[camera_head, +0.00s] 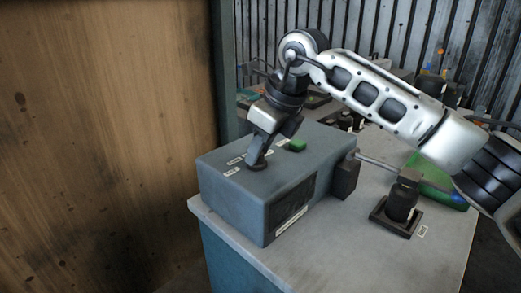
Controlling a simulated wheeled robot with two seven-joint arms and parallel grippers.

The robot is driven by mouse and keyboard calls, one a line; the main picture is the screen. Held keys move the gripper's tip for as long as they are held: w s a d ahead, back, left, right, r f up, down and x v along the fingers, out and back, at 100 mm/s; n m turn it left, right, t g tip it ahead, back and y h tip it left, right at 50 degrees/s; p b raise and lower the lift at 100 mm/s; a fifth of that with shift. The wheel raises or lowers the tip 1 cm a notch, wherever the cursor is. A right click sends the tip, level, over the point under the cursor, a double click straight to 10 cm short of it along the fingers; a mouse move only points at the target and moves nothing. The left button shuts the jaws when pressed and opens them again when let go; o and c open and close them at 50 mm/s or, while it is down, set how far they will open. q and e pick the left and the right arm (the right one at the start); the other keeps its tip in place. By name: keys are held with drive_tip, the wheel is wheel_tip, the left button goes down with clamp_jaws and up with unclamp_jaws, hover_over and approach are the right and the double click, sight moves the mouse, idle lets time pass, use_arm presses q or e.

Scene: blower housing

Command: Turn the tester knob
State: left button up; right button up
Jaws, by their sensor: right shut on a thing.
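The tester (232,200) is a blue-grey box on a light-topped cabinet, in the middle of the head view. Its knob (256,166) is small and dark and sits on the top face, partly hidden by the gripper. A green button (297,145) and small white labels are on the same face. My right gripper (257,158) comes down from above and is shut on the knob. My right arm reaches in from the right side. My left gripper is not in view.
A dark block (345,177) stands against the tester's right side. A black fixture (400,208) on a square base and a green item (432,180) are to the right. A wooden panel (100,140) fills the left. The cabinet top (345,255) is clear in front.

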drive_tip(key=m+t+b, duration=0.1)
drive_tip(key=m, duration=0.1)
drive_tip(key=shift+m+h+b, duration=0.3)
drive_tip(key=shift+b, duration=0.05)
drive_tip(key=m+h+b, duration=0.1)
drive_tip(key=m+b, duration=0.1)
drive_tip(key=m, duration=0.1)
drive_tip(key=shift+s+a+t, duration=0.1)
drive_tip(key=shift+a+t, duration=0.05)
drive_tip(key=shift+t, duration=0.25)
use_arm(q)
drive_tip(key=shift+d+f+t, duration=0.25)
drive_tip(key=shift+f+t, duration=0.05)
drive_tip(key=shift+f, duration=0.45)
use_arm(e)
drive_tip(key=shift+r+m, duration=0.1)
drive_tip(key=shift+m, duration=0.6)
use_arm(q)
drive_tip(key=shift+b, duration=0.3)
use_arm(e)
drive_tip(key=shift+r, duration=0.1)
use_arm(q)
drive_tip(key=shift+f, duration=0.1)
use_arm(e)
drive_tip(key=o, duration=1)
drive_tip(key=shift+c, duration=0.2)
drive_tip(key=v, duration=1.6)
drive_tip(key=shift+s+a, duration=0.2)
drive_tip(key=shift+a, duration=0.15)
